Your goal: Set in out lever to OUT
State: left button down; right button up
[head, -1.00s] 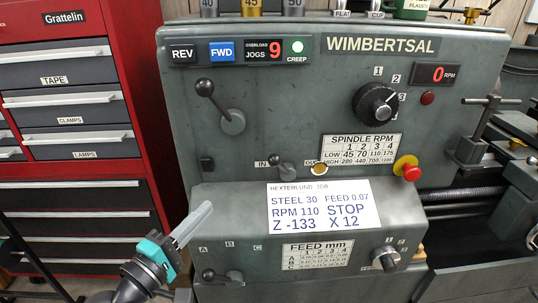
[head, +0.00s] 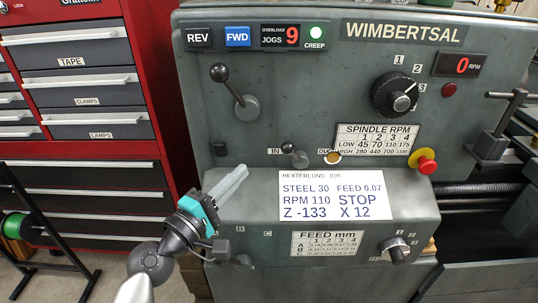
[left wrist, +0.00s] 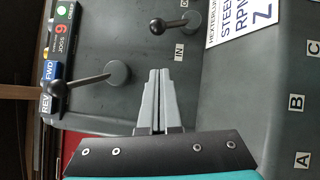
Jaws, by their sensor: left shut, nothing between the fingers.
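The in out lever (head: 288,147) is a small dark-knobbed lever on a round grey hub, between the IN label (head: 273,151) and a partly covered OUT label (head: 322,152). Its knob leans up and left, toward IN. The lever also shows at the top of the left wrist view (left wrist: 172,25), beyond the fingertips. My left gripper (head: 243,171) is shut and empty, its grey fingers pointing up and right, left of and below the lever and apart from it. The fingers also show in the left wrist view (left wrist: 158,75). My right gripper is not in view.
A larger black-knobbed lever (head: 232,90) stands above left. A round orange-yellow disc (head: 332,157) sits beside OUT. A red stop button (head: 426,166) is further right. A job card (head: 335,195) lies on the sloped ledge below.

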aim_at(296, 155)
pick_arm(q)
jog(key=w+d+r+p, duration=0.1)
jog(key=w+d, duration=0.3)
jog(key=d, duration=0.2)
jog(key=shift+w+d, duration=0.2)
jog(key=shift+w, duration=0.1)
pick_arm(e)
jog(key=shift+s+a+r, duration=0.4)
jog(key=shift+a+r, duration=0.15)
pick_arm(q)
jog(key=shift+r, duration=0.15)
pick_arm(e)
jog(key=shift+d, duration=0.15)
